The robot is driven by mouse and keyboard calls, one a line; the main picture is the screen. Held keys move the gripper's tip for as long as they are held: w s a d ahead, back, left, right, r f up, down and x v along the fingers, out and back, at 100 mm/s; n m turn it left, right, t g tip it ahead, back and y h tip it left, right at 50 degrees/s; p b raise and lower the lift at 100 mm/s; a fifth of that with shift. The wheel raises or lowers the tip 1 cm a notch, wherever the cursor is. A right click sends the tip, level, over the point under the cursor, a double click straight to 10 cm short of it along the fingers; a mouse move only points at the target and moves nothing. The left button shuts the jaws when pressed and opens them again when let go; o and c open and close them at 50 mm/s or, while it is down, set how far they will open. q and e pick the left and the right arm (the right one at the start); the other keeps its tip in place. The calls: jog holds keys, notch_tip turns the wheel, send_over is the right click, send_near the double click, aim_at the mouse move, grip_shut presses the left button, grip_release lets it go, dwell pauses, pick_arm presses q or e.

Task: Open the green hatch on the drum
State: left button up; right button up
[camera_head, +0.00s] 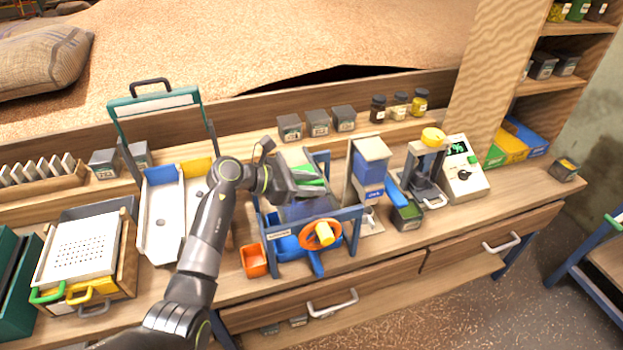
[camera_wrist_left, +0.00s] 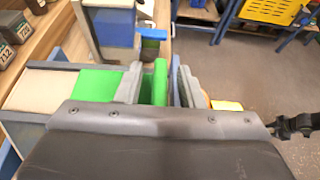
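The drum (camera_head: 298,213) sits in a blue frame on the bench, partly hidden by my left gripper. Its green hatch (camera_head: 308,174) shows behind the gripper in the head view, and as a flat green panel (camera_wrist_left: 92,82) in the left wrist view. A green upright handle (camera_wrist_left: 160,82) stands on it. My left gripper (camera_head: 310,183) is over the hatch. In the left wrist view its two fingers (camera_wrist_left: 160,88) are apart, one on each side of the handle, with gaps visible. A dark part at the right edge (camera_wrist_left: 295,126) may be my right gripper; its fingers are unclear.
An orange handwheel (camera_head: 320,235) is on the drum frame's front, and an orange cup (camera_head: 254,260) stands left of it. A blue-and-white unit (camera_head: 368,170) stands close on the right. A white tray (camera_head: 162,215) lies left, beside my arm.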

pick_arm(q)
jog(key=shift+d+f, duration=0.1)
jog(key=shift+d, duration=0.05)
grip_shut()
jog(key=shift+w, duration=0.1)
